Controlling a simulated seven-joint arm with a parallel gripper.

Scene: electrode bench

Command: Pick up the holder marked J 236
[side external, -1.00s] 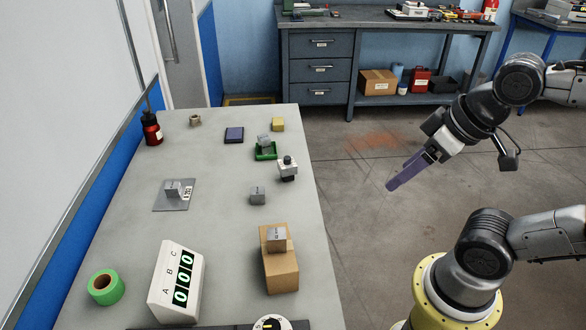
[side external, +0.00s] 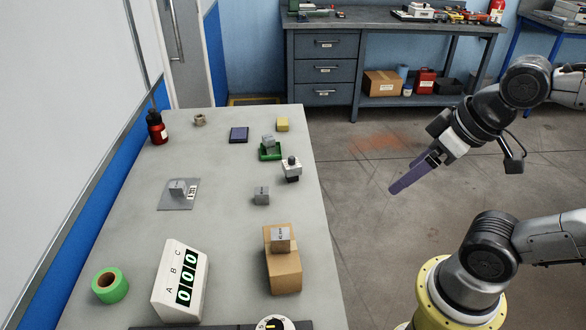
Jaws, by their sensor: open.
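Several small grey metal holders stand on the bench. One holder (side external: 281,234) sits on top of a cardboard box near the front right. Another holder (side external: 262,195) stands directly on the bench top. A third holder (side external: 268,140) is in a green tray (side external: 272,157) farther back. One more holder (side external: 177,187) is on a flat grey plate (side external: 187,203) at the left. Their markings are too small to read, so I cannot tell which is J 236. My gripper (side external: 394,190) is open and empty, with purple fingers, off the bench's right edge and apart from every holder.
The bench (side external: 225,235) also bears a cardboard box (side external: 284,272), a display reading 000 (side external: 178,279), green tape (side external: 110,286), a black-and-white device (side external: 291,170), a yellow block (side external: 283,124), a dark blue pad (side external: 239,134) and a red-black bottle (side external: 157,129). The bench's middle is largely clear.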

